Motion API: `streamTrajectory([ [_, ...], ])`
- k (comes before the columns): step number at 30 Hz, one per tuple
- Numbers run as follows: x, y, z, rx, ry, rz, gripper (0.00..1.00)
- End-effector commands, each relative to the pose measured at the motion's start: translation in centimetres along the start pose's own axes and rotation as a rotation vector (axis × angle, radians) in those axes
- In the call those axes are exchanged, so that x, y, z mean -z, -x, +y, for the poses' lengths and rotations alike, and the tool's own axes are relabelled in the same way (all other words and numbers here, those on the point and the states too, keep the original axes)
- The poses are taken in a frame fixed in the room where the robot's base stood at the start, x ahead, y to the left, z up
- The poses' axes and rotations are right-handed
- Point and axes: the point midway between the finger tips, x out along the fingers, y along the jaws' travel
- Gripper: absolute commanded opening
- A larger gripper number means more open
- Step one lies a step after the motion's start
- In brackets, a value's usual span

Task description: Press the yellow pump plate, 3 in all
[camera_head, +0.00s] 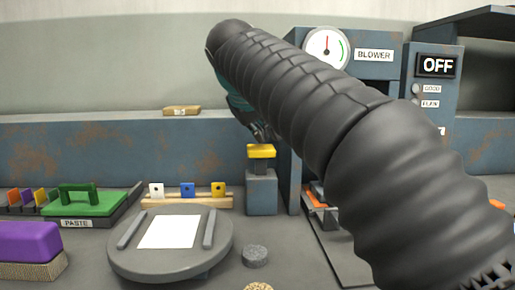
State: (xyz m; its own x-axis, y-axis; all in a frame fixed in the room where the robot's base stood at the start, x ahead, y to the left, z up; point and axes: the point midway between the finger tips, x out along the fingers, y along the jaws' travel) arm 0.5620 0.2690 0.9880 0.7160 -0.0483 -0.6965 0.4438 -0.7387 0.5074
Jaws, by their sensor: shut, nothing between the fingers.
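The yellow pump plate (261,151) sits on top of a blue-grey block (262,192) near the middle of the head view. My gripper (262,136) is shut and empty, its tip just above the plate; whether it touches the plate I cannot tell. My black ribbed arm covers much of the right side and part of the gripper.
The blower unit (374,56) with a round dial (326,48) stands behind my arm. An OFF display (437,65) is at the right. A round grey turntable (170,266) holding a white sheet (169,231) is at front left. A green-handled paste lid (88,204) and purple brush (27,241) lie left.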

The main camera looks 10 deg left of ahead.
Motion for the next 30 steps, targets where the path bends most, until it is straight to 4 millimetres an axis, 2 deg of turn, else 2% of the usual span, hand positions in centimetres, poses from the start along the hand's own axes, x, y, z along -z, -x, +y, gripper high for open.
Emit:
streamTrajectory([
  [30, -0.45, -0.69, -0.42, 0.000, 0.000, -0.001, 0.00],
])
